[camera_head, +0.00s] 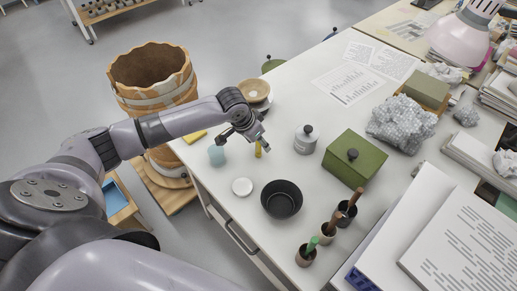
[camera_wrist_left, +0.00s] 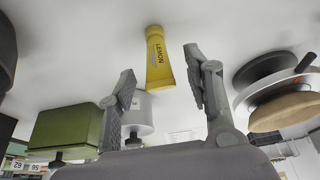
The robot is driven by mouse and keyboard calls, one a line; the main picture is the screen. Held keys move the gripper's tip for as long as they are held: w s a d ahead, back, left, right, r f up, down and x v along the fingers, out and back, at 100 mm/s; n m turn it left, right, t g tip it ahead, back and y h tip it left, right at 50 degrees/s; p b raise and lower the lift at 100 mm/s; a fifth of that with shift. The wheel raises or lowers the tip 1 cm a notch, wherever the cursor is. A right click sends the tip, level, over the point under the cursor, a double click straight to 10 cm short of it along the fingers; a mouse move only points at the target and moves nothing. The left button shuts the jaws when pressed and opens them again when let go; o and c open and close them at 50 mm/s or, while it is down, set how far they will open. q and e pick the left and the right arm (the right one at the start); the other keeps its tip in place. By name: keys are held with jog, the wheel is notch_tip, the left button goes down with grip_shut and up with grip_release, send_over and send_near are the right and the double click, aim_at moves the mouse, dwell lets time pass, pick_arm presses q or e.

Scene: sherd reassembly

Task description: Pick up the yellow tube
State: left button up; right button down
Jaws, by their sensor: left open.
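The yellow tube (camera_head: 258,149) stands on the white table, mostly hidden behind my left gripper in the head view. In the left wrist view the yellow tube (camera_wrist_left: 158,62) shows the word LEMON and lies in line with the gap between the fingers. My left gripper (camera_head: 246,142) is over the table close to the tube. Its fingers, seen in the left wrist view (camera_wrist_left: 159,80), are spread apart with nothing gripped. Whether the tube is fully between the fingertips or just beyond them I cannot tell. My right gripper is not in view.
Near the tube are a white-grey canister (camera_head: 306,140), a light blue cup (camera_head: 217,155), a white round lid (camera_head: 242,187) and a black bowl (camera_head: 281,200). A green box (camera_head: 352,160) stands to the right. A tan bowl (camera_head: 254,91) is behind the gripper.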

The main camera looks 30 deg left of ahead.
pick_arm(q)
jog(key=shift+c, duration=0.7)
jog(key=c, duration=0.9)
jog(key=shift+r, duration=0.15)
jog(key=shift+c, duration=0.2)
notch_tip(320, 180, up, 20)
jog(key=shift+f, duration=0.1)
